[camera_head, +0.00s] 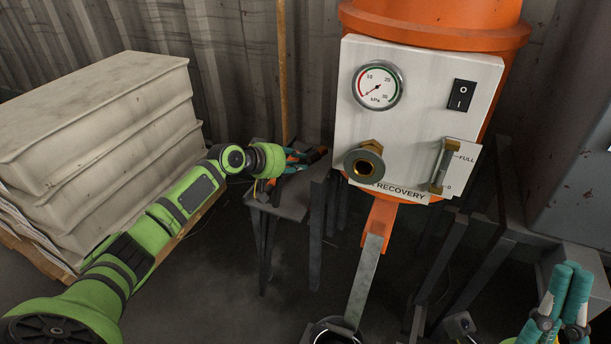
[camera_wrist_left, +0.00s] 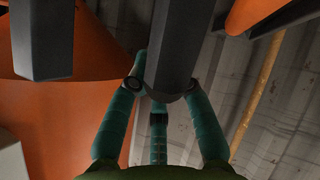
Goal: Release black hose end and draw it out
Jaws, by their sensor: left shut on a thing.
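My left gripper (camera_wrist_left: 160,105) has its teal fingers around the end of a dark grey, bar-like thing (camera_wrist_left: 172,45) in the left wrist view. I cannot tell whether this is the black hose.
The orange tank (camera_head: 435,20) stands behind the panel, with dark legs below. White stacked slabs (camera_head: 90,130) lie at the left and a grey cabinet (camera_head: 570,150) is at the right. Some floor is clear in front.

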